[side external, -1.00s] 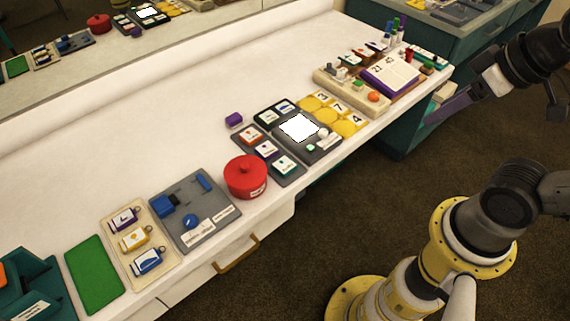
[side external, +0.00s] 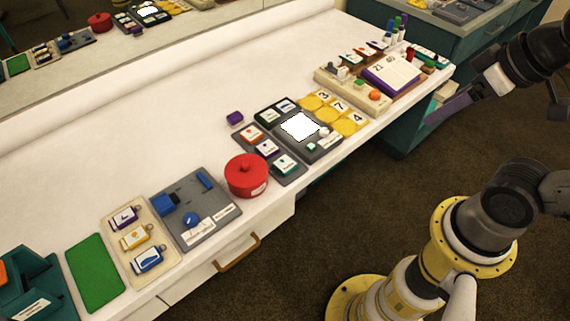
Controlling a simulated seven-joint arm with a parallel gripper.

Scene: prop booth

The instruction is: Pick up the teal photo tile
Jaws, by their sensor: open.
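The teal photo tile (side external: 285,164), a small teal block with a white picture face, lies in the grey tray (side external: 291,179) near the front edge of the white counter. It is the nearest of a row, with a purple tile (side external: 267,148) and an orange tile (side external: 251,134) behind it. My gripper (side external: 480,87) is at the upper right, off the counter's front edge and well away from the tile. It is open, and I see nothing held in it, though its fingers are hard to make out.
A red lidded pot (side external: 246,176) stands just left of the tile tray. A dark panel with a bright white square (side external: 299,127) lies behind right, then yellow number tiles (side external: 338,108). The back of the white counter (side external: 160,130) is clear.

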